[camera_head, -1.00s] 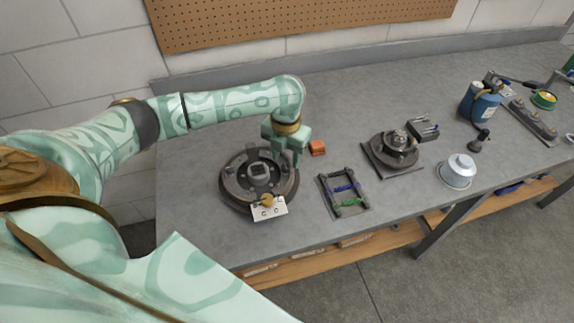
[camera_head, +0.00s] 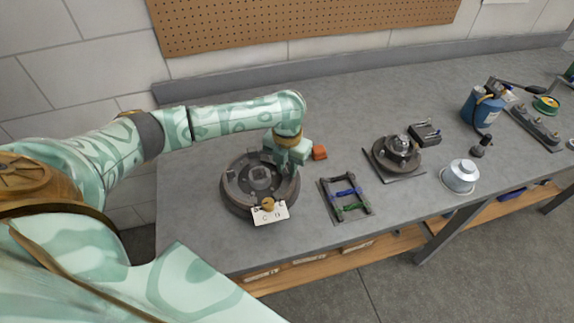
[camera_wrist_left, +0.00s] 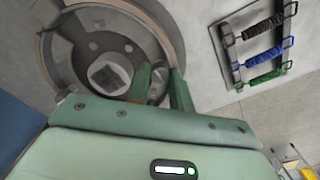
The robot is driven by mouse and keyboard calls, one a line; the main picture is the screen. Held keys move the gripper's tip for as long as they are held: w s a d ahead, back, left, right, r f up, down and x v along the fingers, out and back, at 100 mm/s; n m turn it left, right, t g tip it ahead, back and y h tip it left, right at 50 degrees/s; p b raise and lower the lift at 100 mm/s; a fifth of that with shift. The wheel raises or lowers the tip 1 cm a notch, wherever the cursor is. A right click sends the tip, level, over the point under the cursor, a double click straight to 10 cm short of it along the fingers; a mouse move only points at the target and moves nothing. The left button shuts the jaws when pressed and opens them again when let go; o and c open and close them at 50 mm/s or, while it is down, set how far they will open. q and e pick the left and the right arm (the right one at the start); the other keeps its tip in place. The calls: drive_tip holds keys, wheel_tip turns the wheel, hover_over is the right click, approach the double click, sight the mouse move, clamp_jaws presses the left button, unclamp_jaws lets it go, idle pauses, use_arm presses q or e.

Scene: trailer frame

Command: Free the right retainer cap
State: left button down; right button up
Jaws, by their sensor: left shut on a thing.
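A round dark brake assembly (camera_head: 235,200) with curved shoes and a square-topped hub (camera_head: 260,177) lies on the bench; its rim also shows in the left wrist view (camera_wrist_left: 52,55). My left gripper (camera_head: 279,168) is over the right side of the assembly, pointing down. In the left wrist view its two green fingers (camera_wrist_left: 160,92) straddle a small grey part between the hub and the right shoe. The gripper is shut on this part, seemingly the right retainer cap, which the fingers mostly hide. My right gripper is in neither view.
A white tag with a brass knob (camera_head: 270,212) is at the assembly's front edge.

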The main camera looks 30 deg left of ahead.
sight(287, 170)
use_arm(q)
drive_tip(key=n+p, duration=0.2)
drive_tip(key=p, duration=0.1)
drive_tip(key=n+p, duration=0.5)
drive_tip(key=p, duration=0.2)
drive_tip(key=shift+r, duration=0.3)
drive_tip(key=n+p, duration=0.4)
drive_tip(key=n, duration=0.1)
drive_tip(key=shift+f+n, duration=0.15)
drive_tip(key=shift+n, duration=0.25)
drive_tip(key=shift+f+n+p, duration=0.1)
drive_tip(key=shift+n+p, duration=0.9)
drive_tip(key=shift+n, duration=1.3)
drive_tip(key=c, duration=1.3)
unclamp_jaws()
drive_tip(key=shift+o, duration=0.2)
wheel_tip(287, 170, up, 16)
drive_tip(key=p, duration=0.7)
